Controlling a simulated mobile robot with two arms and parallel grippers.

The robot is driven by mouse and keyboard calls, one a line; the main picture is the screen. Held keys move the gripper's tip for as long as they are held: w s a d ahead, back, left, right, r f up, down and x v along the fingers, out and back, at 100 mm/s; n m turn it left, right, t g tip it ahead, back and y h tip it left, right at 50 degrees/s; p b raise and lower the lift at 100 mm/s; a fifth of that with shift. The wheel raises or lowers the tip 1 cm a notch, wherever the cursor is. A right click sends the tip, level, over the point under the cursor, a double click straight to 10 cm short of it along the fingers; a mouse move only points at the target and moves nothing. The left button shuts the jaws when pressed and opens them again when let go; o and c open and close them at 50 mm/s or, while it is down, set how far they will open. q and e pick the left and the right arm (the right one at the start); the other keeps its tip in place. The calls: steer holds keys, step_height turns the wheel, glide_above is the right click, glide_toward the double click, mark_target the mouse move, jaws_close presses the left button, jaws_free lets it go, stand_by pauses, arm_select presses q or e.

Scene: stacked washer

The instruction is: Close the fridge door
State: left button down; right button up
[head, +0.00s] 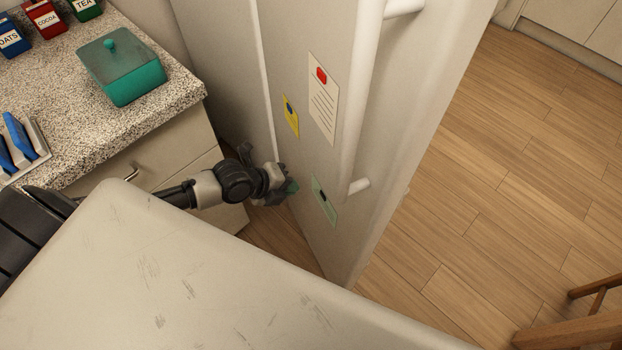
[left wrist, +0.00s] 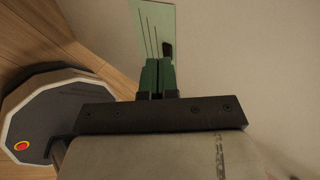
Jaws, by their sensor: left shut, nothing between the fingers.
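The pale fridge door (head: 315,165) stands upright in the middle of the head view, with a long vertical handle (head: 362,95) along its right side. Paper notes are fixed on its face, including a green one (head: 325,201). The door stands at an angle, and I cannot tell exactly how wide it is open. My left gripper (head: 289,187) is shut and empty, its tips close to the lower door face, left of the green note. In the left wrist view the shut fingers (left wrist: 158,76) point at the door surface (left wrist: 235,60) just below that note; contact is unclear. My right gripper is not in view.
A speckled counter (head: 180,85) at the left bears a green lidded box (head: 122,68), labelled tins (head: 46,18) and a rack with blue items (head: 20,140). Wooden floor (head: 500,170) is clear at the right, with wooden furniture legs (head: 570,330) at the lower right corner.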

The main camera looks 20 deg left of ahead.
mark_target(319, 181)
arm_select(q)
steer(key=w+d, duration=0.1)
steer(key=w+d+f, duration=0.1)
steer(key=w, duration=0.1)
steer(key=w+d, duration=0.1)
steer(key=shift+w+d+f+p, duration=0.2)
steer(key=shift+d+f+p, duration=0.05)
steer(key=shift+p, duration=0.15)
steer(key=shift+d, duration=0.1)
